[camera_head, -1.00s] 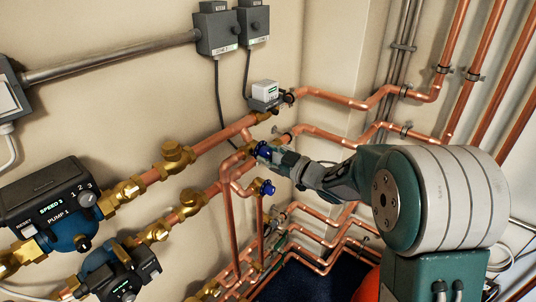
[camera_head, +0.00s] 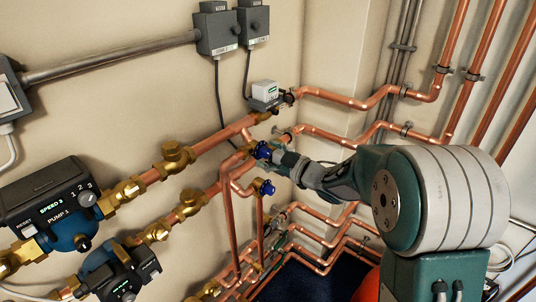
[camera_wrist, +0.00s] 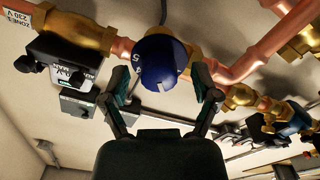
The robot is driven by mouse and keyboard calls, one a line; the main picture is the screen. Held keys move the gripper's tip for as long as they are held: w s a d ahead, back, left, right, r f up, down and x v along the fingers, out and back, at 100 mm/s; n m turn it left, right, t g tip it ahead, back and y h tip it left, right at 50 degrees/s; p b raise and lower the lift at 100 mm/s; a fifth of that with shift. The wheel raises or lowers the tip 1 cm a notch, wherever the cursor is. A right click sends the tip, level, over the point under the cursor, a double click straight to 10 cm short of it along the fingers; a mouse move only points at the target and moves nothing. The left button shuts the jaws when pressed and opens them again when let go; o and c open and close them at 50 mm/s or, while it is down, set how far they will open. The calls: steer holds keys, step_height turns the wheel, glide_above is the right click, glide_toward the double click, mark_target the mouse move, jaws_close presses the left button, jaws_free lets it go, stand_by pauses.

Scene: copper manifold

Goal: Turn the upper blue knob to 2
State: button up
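The upper blue knob (camera_head: 263,150) sits on a brass valve of the copper manifold in the head view. In the wrist view the blue knob (camera_wrist: 160,62) fills the top centre, with white marks on its side; one looks like a 5. My gripper (camera_head: 279,158) is just right of the knob. In the wrist view my gripper (camera_wrist: 161,82) is open, one finger on each side of the knob, with visible gaps and no clear contact. The lower blue knob (camera_head: 266,187) is below the upper one.
Copper pipes (camera_head: 330,93) run close around the knobs. A grey-white actuator (camera_head: 265,92) stands above the upper knob. Pump 1 (camera_head: 55,205), showing SPEED 3, is at the left. Grey boxes (camera_head: 216,34) hang on the wall above.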

steer(key=v, duration=1.2)
steer(key=shift+w, duration=0.1)
steer(key=s+d+r+m+t+h, duration=0.35)
steer(key=d+r+m+h, duration=0.25)
steer(key=d+m+h, duration=0.6)
steer(key=s+a+f+m+g, duration=0.1)
steer(key=s+g, duration=0.2)
steer(key=s, duration=0.4)
steer(key=s+a+f+m+g+h, duration=0.1)
steer(key=s+a+f+g, duration=0.1)
steer(key=s, duration=0.6)
steer(key=s+a+f+m+g+h, duration=0.1)
steer(key=s+g, duration=0.3)
steer(key=s, duration=0.4)
steer(key=shift+a+f+m, duration=0.35)
steer(key=shift+a+m, duration=0.15)
steer(key=shift+m, duration=0.1)
